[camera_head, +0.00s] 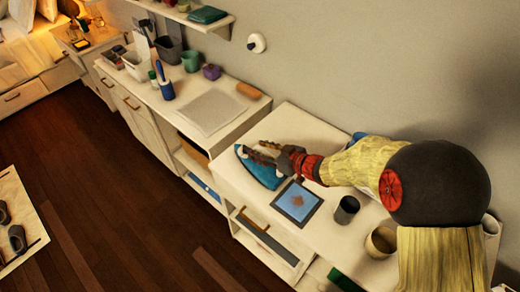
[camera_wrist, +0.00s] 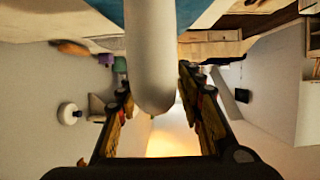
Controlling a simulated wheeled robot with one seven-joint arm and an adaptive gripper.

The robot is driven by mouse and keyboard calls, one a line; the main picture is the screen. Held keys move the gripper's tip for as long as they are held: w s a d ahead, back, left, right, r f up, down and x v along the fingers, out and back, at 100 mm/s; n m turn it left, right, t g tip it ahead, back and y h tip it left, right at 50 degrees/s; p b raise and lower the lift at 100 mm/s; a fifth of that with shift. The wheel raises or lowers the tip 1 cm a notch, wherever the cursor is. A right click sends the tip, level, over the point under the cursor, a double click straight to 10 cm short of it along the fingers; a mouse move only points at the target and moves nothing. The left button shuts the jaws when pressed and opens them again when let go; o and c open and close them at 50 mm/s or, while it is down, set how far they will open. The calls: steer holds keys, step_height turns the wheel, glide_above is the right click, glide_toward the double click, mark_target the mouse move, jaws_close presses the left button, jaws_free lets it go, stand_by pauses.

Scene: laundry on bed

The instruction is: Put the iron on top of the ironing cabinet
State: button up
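The iron (camera_head: 259,172) has a blue body and a pale handle. It rests on the white top of the nearer cabinet (camera_head: 232,182), close to its left end. My gripper (camera_head: 262,152) is right over the iron, at its handle. In the wrist view, the white handle (camera_wrist: 151,55) lies between the two fingers of my gripper (camera_wrist: 153,85). The fingers stand apart with narrow gaps beside the handle's rounded end, and I see no clear contact. Part of the blue body shows at the top edge. No label shows which cabinet is the ironing cabinet.
The farther cabinet has a clear pale mat (camera_head: 209,111), a blue bottle (camera_head: 165,85) and bins. A shelf (camera_head: 190,18) hangs above it.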

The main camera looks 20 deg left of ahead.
steer(key=shift+d+r, duration=0.1)
steer(key=shift+r, duration=0.05)
steer(key=p+v, duration=0.3)
steer(key=v, duration=0.9)
steer(key=w+d+r+m+t+h, duration=0.4)
steer(key=w+d+r+t+h, duration=0.15)
steer(key=w+d+r, duration=0.45)
steer(key=s+d+r+m+t+h, duration=0.1)
steer(key=d+r+m+h, duration=0.15)
steer(key=d, duration=0.55)
steer(key=s+d+r+m+t+h, duration=0.1)
steer(key=s+d+r+m+h, duration=0.2)
steer(key=d, duration=0.5)
steer(key=s+d+r+m+g+h, duration=0.2)
steer(key=s+d+r+m+h, duration=0.15)
steer(key=s+d, duration=0.65)
steer(key=s+a+m+g+y, duration=0.1)
steer(key=s+a+g, duration=0.1)
steer(key=s, duration=1.4)
steer(key=shift+a+f+m+g, duration=0.25)
steer(key=shift+f+g, duration=0.2)
steer(key=shift+g, duration=0.4)
